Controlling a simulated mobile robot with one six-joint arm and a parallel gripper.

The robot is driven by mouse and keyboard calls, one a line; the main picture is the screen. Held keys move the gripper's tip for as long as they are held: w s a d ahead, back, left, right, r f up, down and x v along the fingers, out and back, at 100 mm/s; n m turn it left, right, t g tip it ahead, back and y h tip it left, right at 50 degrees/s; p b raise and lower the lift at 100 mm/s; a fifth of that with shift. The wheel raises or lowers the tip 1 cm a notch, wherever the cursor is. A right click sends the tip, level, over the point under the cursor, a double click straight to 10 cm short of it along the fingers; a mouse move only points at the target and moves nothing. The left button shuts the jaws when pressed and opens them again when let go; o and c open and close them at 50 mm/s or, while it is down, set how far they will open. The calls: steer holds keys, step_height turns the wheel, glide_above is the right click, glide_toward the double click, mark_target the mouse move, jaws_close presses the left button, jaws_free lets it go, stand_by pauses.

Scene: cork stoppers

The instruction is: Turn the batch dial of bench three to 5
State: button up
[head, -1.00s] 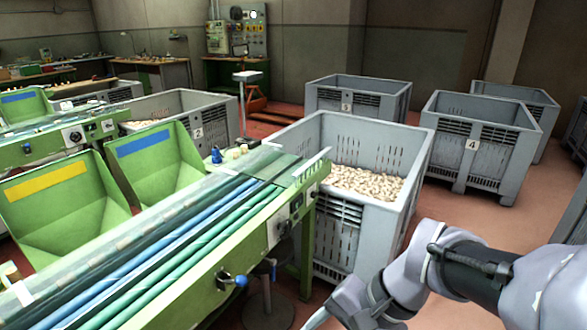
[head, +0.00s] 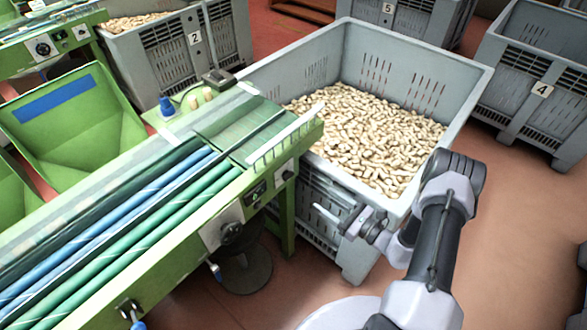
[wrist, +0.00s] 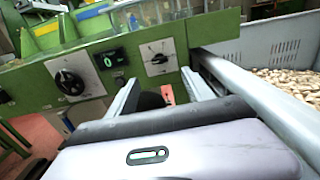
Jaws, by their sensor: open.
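The near green bench (head: 120,265) has a panel on its right end. A black round dial on a pale plate (head: 232,232) sits on it, also in the wrist view (wrist: 70,82) at left. To its right are a small dark display (wrist: 111,58), too small to read, and a pale plate with a small switch (wrist: 158,57). The dial's scale is not legible, and no bench number shows. My gripper (head: 338,215) is open and empty, right of the panel and apart from it. In the wrist view its fingers (wrist: 160,90) point toward the panel, below the switch.
Crates numbered 2 (head: 225,45), 5 (head: 440,20) and 4 (head: 500,110) stand farther back. A stool (head: 245,275) is under the panel.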

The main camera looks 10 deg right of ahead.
mark_target(291, 177)
steer(key=b+x, duration=0.3)
steer(key=x, duration=1.1)
steer(key=shift+w+a+f, duration=0.1)
steer(key=shift+w+a, duration=0.1)
steer(key=shift+a, duration=0.1)
steer(key=shift+c, duration=0.4)
jaws_close()
steer(key=m, duration=0.5)
steer(key=shift+d+m, duration=0.15)
steer(key=shift+m, duration=0.25)
steer(key=m, duration=0.6)
steer(key=shift+w+d+f, duration=0.1)
steer(key=shift+f, duration=0.05)
